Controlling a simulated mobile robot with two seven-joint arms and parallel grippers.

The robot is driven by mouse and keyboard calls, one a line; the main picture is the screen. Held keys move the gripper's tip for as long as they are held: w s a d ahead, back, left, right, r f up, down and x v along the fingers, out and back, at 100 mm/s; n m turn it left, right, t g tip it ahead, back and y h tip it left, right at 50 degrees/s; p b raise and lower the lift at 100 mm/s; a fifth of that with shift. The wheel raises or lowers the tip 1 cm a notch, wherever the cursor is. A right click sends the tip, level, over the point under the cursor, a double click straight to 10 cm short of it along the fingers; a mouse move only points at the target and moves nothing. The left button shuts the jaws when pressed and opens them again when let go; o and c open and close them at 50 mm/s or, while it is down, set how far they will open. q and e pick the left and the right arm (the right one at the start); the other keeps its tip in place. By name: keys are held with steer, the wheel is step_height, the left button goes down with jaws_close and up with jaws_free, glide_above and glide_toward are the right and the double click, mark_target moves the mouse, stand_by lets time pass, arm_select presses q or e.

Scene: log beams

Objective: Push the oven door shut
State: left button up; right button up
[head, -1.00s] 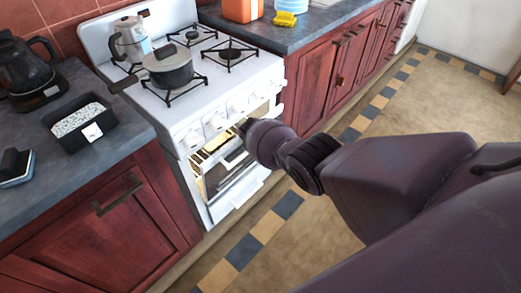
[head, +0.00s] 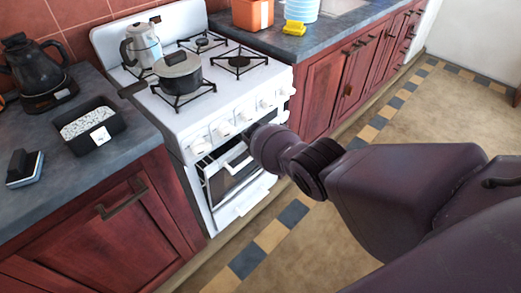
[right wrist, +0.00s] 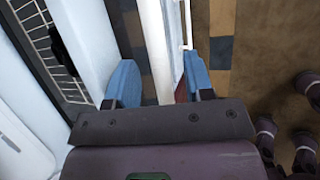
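The white oven (head: 190,125) has its door (head: 235,172) partly open in the head view. The door is tilted, with a dark gap above its top edge. My right arm reaches the oven front from the right, and its wrist hides the gripper fingers there. In the right wrist view, my right gripper (right wrist: 158,80) has its two blue fingers apart. The white door edge (right wrist: 160,45) runs between them, close to the right finger; I cannot tell whether they touch. The oven rack (right wrist: 42,45) shows at the left. My left gripper is not in view.
A pot (head: 178,72) and a moka pot (head: 142,45) stand on the stove top. Red cabinets (head: 110,225) flank the oven. A black container (head: 88,125) and a kettle (head: 35,72) stand on the left counter. The tiled floor (head: 440,115) at the right is clear.

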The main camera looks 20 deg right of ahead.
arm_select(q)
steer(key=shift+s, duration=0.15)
arm_select(e)
steer(key=shift+s+a+r+p, duration=0.1)
steer(key=shift+s+r+p, duration=0.05)
steer(key=shift+r+p, duration=0.45)
arm_select(q)
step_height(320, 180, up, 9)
steer(key=p, duration=0.7)
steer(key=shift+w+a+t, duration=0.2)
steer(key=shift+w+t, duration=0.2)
arm_select(e)
steer(key=v, duration=0.9)
steer(key=shift+s+a+r, duration=0.15)
steer(key=shift+s+r, duration=0.05)
steer(key=shift+s, duration=0.05)
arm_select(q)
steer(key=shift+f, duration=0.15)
arm_select(e)
steer(key=shift+c, duration=0.2)
